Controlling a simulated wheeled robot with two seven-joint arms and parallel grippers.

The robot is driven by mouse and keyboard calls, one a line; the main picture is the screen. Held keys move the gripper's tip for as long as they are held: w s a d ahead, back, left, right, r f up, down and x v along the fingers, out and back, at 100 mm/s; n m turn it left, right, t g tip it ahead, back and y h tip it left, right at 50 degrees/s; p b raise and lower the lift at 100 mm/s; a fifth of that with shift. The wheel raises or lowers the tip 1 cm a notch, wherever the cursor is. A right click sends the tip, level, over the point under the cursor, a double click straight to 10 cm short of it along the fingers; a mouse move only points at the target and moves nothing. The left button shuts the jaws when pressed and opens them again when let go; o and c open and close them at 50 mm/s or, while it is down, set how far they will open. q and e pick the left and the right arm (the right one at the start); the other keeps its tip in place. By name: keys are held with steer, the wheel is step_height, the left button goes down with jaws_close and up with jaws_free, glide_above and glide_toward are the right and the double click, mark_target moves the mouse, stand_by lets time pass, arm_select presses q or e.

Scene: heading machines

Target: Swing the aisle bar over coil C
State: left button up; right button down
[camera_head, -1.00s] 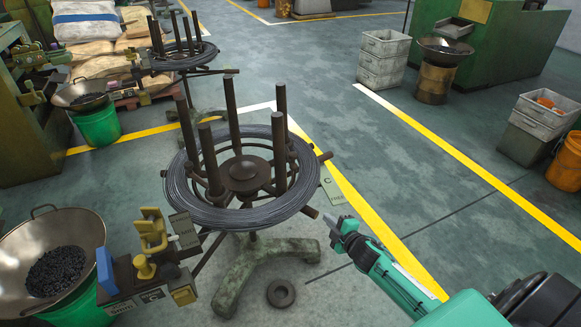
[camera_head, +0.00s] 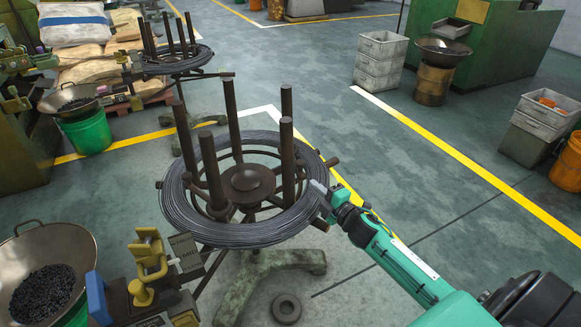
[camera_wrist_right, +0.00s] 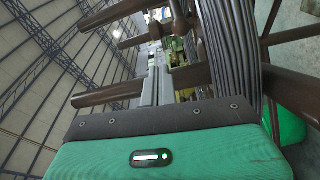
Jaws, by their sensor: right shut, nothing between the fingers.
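A coil of grey wire (camera_head: 178,210) lies on a dark reel stand with several upright posts (camera_head: 287,150). Short bar ends stick out past the coil, one on the aisle side (camera_head: 332,162); I cannot tell which is the aisle bar. My right gripper (camera_head: 319,187) is shut and empty, at the coil's right rim in the head view; I cannot tell whether it touches. In the right wrist view its fingers (camera_wrist_right: 150,88) are together, with the coil strands (camera_wrist_right: 228,60) close on their right and posts (camera_wrist_right: 108,93) on their left. My left gripper is out of view.
A pan of dark parts (camera_head: 48,275) and a yellow clamp fixture (camera_head: 148,262) stand at the lower left. A second reel (camera_head: 178,60) stands behind. The aisle to the right is clear up to grey crates (camera_head: 382,62).

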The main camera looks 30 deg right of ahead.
mark_target(299, 171)
steer(key=shift+s+r, duration=0.15)
steer(key=shift+r, duration=0.05)
steer(key=w, duration=0.5)
steer(key=w+a, duration=0.1)
steer(key=w, duration=0.2)
steer(key=shift+w+a+r, duration=0.1)
steer(key=shift+w+r, duration=0.05)
steer(key=shift+w, duration=0.2)
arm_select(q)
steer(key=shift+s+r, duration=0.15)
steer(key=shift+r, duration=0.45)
arm_select(e)
steer(key=shift+w+a, duration=0.1)
steer(key=shift+w, duration=0.55)
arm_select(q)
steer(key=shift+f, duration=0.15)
